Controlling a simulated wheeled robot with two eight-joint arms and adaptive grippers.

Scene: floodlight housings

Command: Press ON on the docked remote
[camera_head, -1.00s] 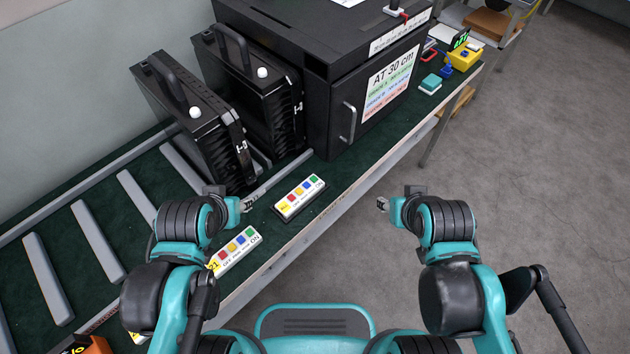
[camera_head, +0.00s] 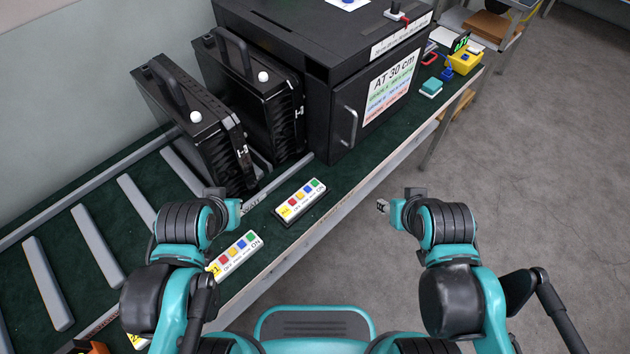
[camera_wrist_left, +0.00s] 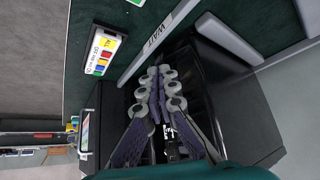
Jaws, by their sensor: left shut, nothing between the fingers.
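A white remote (camera_head: 300,201) with yellow, red, blue and green buttons lies on a dark base on the green bench top. In the left wrist view it shows at upper left (camera_wrist_left: 101,52), its yellow end reading "ALL". A second remote (camera_head: 236,254), with a yellow "21" end and "ON" at its right end, lies nearer me, partly behind my left arm. My left gripper (camera_wrist_left: 160,74) is shut and empty, apart from both remotes. In the head view its fingers are mostly hidden behind the wrist. My right gripper (camera_head: 383,205) hangs over the floor; its jaw state is unclear.
Two black floodlight housings (camera_head: 190,125) (camera_head: 262,100) stand behind the remotes, left of a black cabinet (camera_head: 345,120). Grey bars (camera_head: 97,243) cross the bench at left. A strip marked "WAIT" (camera_wrist_left: 165,38) runs by the housings. A teal-topped block (camera_head: 431,86) and yellow box (camera_head: 464,62) stand farther right.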

